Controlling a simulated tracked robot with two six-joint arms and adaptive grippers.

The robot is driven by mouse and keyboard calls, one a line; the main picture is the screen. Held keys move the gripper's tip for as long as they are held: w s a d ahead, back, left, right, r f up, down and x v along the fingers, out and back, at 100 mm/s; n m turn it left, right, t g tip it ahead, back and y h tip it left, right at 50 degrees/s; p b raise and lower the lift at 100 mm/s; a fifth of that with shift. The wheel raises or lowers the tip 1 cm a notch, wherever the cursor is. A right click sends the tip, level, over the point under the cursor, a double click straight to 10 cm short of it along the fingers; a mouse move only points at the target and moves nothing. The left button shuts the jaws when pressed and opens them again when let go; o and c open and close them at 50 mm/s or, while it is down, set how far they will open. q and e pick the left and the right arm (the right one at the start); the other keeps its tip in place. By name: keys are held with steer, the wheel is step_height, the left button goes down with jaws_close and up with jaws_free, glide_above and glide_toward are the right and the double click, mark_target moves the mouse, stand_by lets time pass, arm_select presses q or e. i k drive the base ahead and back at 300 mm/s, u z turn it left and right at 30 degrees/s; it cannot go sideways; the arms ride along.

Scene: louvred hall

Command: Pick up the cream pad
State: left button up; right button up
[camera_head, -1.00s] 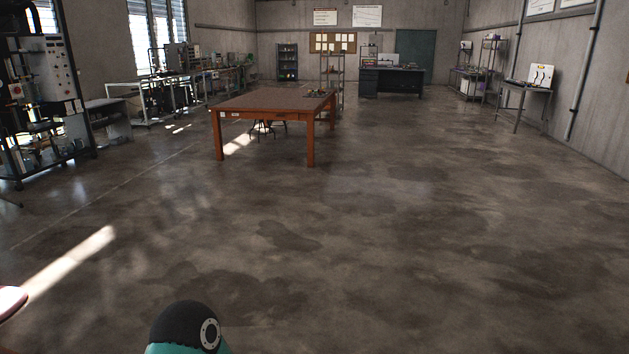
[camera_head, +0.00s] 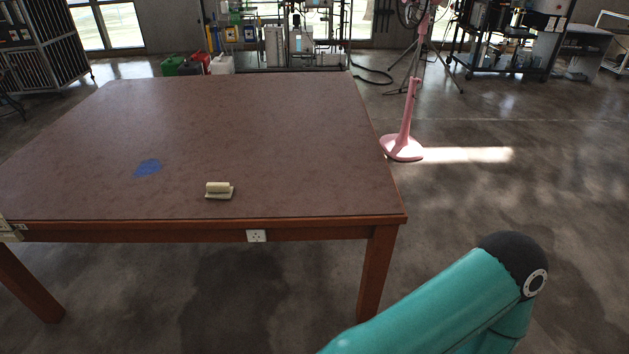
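A small cream pad (camera_head: 218,195) lies on the brown-topped table (camera_head: 260,130), close to its front edge and left of the picture's middle. It looks like a flat base with a rounded bar or handle on top. It stands clear of other things. Neither of my grippers is in view. Only a teal and black link of my own arm shows at the lower right, in front of the table's right leg and apart from the pad.
A flat blue patch (camera_head: 148,167) lies on the tabletop left of the pad. A pink stand fan (camera_head: 403,140) stands just right of the table. Coloured cans (camera_head: 196,65) and equipment racks stand behind. The floor at right is mostly clear.

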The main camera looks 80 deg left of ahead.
mark_target(215, 190)
steer(key=u, duration=0.2)
steer(key=i, duration=0.25)
steer(key=u, duration=2.4)
steer(key=i, duration=0.15)
steer(key=u, duration=1.35)
steer(key=k, duration=0.3)
steer(key=u, duration=0.5)
steer(key=i, duration=1.4)
steer(key=z, duration=0.55)
